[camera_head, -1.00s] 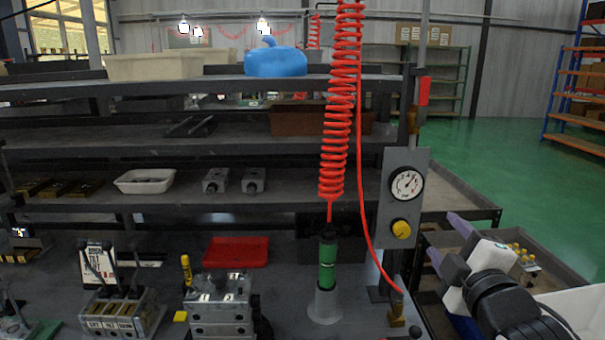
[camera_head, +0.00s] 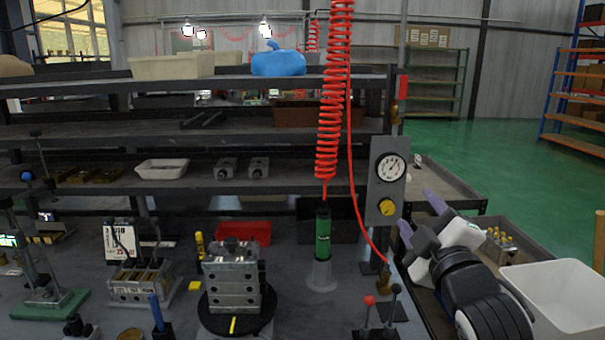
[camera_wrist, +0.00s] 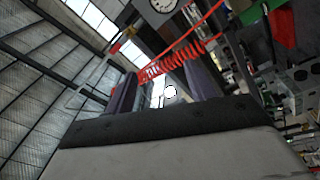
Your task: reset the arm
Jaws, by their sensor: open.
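My gripper (camera_head: 417,217) is at the right of the head view, beside the right end of the workbench (camera_head: 90,215) and in front of a grey side cart. Its two purple-grey fingers stand apart with nothing between them. In the wrist view the fingers of my gripper (camera_wrist: 158,92) are also apart, with the red coiled hose and the ceiling seen beyond them. My dark arm link behind the gripper folds down toward the lower right of the head view.
A valve block (camera_head: 232,280) stands on a round black turntable. A red coiled hose (camera_head: 331,110) hangs to a green tool (camera_head: 323,235). A gauge panel (camera_head: 386,185) and red-knobbed lever (camera_head: 369,301) are near my gripper. A white bin (camera_head: 560,298) stands at right.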

